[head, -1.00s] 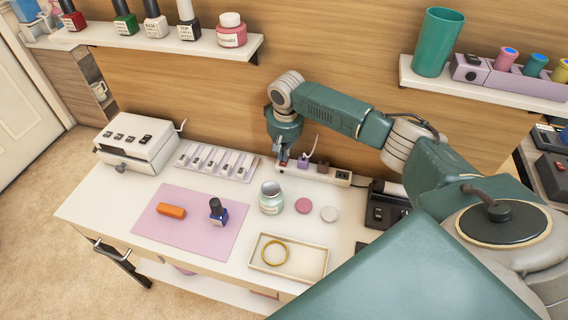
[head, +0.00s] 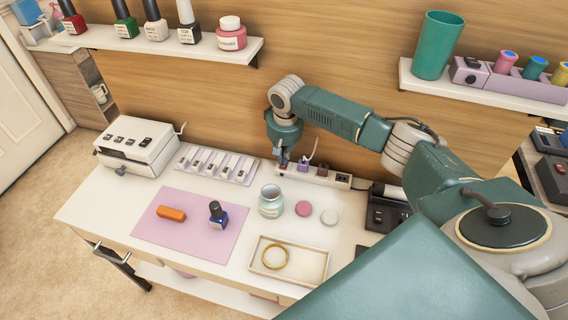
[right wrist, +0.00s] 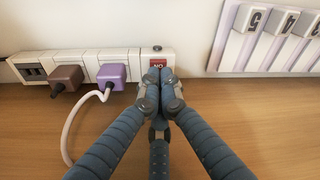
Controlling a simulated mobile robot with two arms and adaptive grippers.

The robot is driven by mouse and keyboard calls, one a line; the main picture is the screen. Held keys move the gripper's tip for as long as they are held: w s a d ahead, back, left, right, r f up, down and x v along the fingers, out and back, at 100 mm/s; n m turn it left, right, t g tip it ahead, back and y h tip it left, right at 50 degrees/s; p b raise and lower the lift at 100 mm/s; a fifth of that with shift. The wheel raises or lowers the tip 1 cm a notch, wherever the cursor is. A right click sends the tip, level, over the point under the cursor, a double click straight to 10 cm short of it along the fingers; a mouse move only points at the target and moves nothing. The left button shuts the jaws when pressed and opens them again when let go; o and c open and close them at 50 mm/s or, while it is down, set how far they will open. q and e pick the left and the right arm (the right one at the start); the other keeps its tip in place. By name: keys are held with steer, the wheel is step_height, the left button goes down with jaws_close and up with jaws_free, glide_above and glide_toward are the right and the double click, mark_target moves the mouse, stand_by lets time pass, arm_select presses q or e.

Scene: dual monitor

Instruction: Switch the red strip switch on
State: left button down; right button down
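The red switch (right wrist: 156,61), with upside-down lettering, is at one end of the white power strip (right wrist: 140,66) in the right wrist view. My right gripper (right wrist: 160,76) has its two fingers together with nothing between them. Its tips are right at the near side of the red switch and cover part of it; I cannot tell whether they touch it. In the head view the right gripper (head: 282,161) points down at the left end of the strip (head: 326,180), by the back wall. The switch's tilt cannot be made out. My left gripper is not in view.
A purple plug (right wrist: 112,75) with a pale cord and a brown plug (right wrist: 66,78) sit in the strip. A numbered switch panel (head: 217,165) lies left of the gripper. A jar (head: 271,201), pink mat (head: 165,237) and tray (head: 310,278) are in front.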

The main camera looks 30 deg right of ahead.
mark_target(283, 166)
stand_by(0.4)
steer(key=shift+f+b, duration=0.3)
steer(key=shift+f, duration=0.65)
stand_by(0.4)
step_height(283, 166, up, 7)
steer(key=p, duration=0.8)
steer(key=shift+r, duration=0.1)
stand_by(0.4)
